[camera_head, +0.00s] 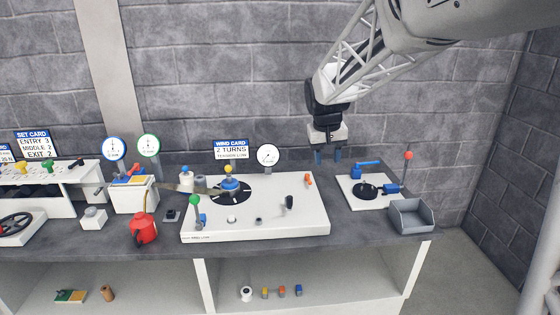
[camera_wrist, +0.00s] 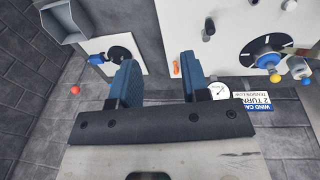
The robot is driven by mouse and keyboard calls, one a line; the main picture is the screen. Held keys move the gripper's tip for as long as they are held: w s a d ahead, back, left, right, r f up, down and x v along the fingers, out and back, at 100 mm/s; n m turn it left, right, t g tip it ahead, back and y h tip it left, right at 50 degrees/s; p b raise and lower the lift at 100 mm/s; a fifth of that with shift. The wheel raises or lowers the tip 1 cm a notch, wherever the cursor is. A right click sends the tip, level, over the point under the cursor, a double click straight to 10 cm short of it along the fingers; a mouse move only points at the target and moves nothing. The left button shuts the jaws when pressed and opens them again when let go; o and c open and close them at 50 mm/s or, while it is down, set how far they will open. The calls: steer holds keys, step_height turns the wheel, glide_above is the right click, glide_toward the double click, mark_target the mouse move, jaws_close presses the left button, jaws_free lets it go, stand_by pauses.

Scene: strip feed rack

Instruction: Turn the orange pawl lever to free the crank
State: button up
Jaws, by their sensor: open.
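The small orange lever (camera_head: 308,180) stands at the back right corner of the white winding panel (camera_head: 270,222). It also shows in the wrist view (camera_wrist: 176,68), close beside one finger. My gripper (camera_head: 328,157) is open and empty, fingers pointing down, above and a little right of the lever in the head view. It does not appear to touch the lever. A black upright knob (camera_head: 289,202) sits on the panel's right part. A black reel disc with a blue hub and yellow knob (camera_head: 229,170) is at the panel's back left. I cannot tell which part is the crank.
Right of the panel is a white board (camera_head: 350,200) with a black disc, blue parts and a red-topped stick (camera_head: 408,156). A grey bin (camera_head: 411,217) stands in front. A gauge (camera_head: 268,156) and wind card (camera_head: 231,148) stand behind the panel. A red can (camera_head: 144,229) is left.

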steer(key=w+f, duration=0.3)
steer(key=w, duration=0.5)
steer(key=w+f, duration=0.4)
steer(key=w, duration=0.4)
steer(key=g+h, duration=0.1)
glide_toward(309, 179)
steer(key=f, duration=0.1)
steer(key=shift+f, duration=0.2)
steer(key=shift+d+f, duration=0.25)
steer(key=shift+f, duration=1.05)
steer(key=shift+d+f, duration=0.3)
steer(key=shift+f, duration=0.95)
steer(key=shift+d+f, duration=0.25)
steer(key=shift+f, duration=1.05)
steer(key=shift+c, duration=0.3)
jaws_close()
